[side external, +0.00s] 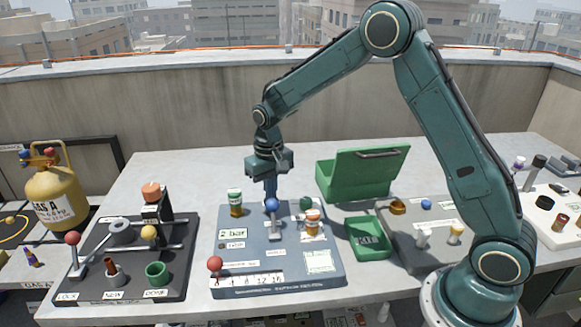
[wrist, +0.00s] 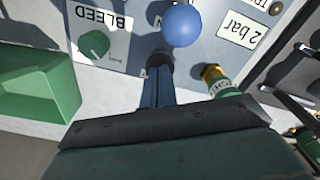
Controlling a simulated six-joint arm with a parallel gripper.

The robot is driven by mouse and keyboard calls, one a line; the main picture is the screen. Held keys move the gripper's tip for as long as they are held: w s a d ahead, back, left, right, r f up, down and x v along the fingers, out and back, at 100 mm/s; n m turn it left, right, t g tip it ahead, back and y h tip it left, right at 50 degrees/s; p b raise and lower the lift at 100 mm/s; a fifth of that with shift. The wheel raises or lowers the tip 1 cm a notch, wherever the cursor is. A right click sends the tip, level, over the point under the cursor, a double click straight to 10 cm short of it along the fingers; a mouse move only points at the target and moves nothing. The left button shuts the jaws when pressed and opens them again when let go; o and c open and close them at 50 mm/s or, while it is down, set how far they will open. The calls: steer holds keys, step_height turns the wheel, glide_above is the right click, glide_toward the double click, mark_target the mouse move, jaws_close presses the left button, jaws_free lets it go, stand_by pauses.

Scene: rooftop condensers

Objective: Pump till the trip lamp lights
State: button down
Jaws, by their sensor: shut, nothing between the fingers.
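A blue-grey panel (side external: 325,278) stands mid-bench. A blue ball knob (side external: 272,204) rises from it; it also shows in the wrist view (wrist: 183,26). My gripper (side external: 271,192) points down at the panel's back edge, fingers shut and empty, just behind the blue knob; whether they touch it I cannot tell. The wrist view shows the closed fingers (wrist: 158,90) close to a dark round part. A "2 bar" label (side external: 233,234) is on the panel. A small dark round piece (wrist: 276,8) beside a partly cut-off "TRI" label looks unlit.
A green bleed knob (wrist: 94,43), a green-capped amber bottle (side external: 235,205) and an orange-capped jar (side external: 313,223) crowd the panel. A red ball knob (side external: 215,263) stands by a numbered scale. A green box (side external: 340,183) is behind right; a black panel (side external: 178,290) is left.

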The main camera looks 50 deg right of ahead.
steer(key=shift+r, duration=1.65)
steer(key=shift+f, duration=1.8)
steer(key=shift+r, duration=1.8)
steer(key=shift+f, duration=1.9)
steer(key=shift+r, duration=1.9)
